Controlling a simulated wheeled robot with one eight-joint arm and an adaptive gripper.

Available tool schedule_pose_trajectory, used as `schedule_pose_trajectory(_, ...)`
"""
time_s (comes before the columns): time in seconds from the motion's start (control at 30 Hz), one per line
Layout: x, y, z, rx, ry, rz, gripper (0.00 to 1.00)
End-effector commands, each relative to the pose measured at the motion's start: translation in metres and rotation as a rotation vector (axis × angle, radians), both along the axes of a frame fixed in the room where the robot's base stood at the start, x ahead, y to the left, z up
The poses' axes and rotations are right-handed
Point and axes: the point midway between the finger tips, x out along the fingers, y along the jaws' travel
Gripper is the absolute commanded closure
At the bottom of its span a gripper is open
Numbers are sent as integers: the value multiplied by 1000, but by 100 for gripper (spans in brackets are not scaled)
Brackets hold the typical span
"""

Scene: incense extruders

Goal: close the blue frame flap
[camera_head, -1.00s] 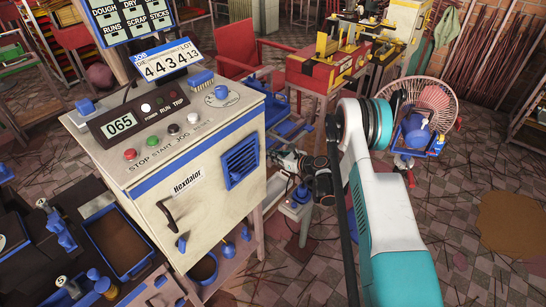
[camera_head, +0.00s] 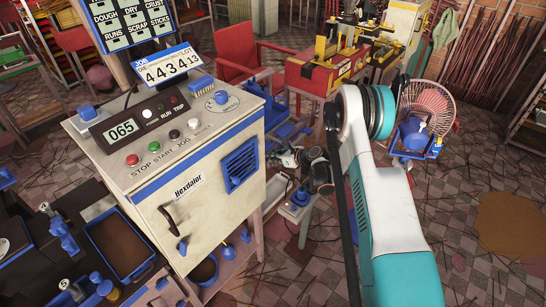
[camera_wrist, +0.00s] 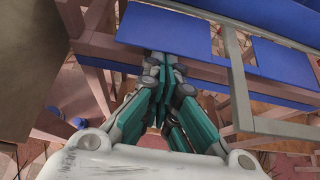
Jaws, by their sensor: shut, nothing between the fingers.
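In the wrist view a flat blue panel (camera_wrist: 165,29), which looks like the blue frame flap, lies just beyond my fingertips. A grey bar runs along its right side, and a second blue panel (camera_wrist: 284,70) lies further right. My gripper (camera_wrist: 160,60) is shut and empty, with its tips at the near edge of the first panel; I cannot tell whether they touch. In the head view my gripper (camera_head: 284,155) is low behind the cream cabinet, close to blue frame parts (camera_head: 283,126). The flap's angle is hard to tell there.
The cream Hexdalor cabinet (camera_head: 205,185) stands close on the left of my arm. A red chair (camera_head: 240,50) and a red-and-yellow machine (camera_head: 330,70) stand behind. Open tiled floor (camera_head: 475,265) lies front right.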

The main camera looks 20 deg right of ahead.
Motion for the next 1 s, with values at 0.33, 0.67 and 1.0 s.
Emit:
schedule_pose_trajectory(0.33,0,0,7,-49,68,0,100)
schedule_pose_trajectory(0.67,0,1,21,-121,167,2,100)
schedule_pose_trajectory(1.0,4,4,51,-222,305,3,100)
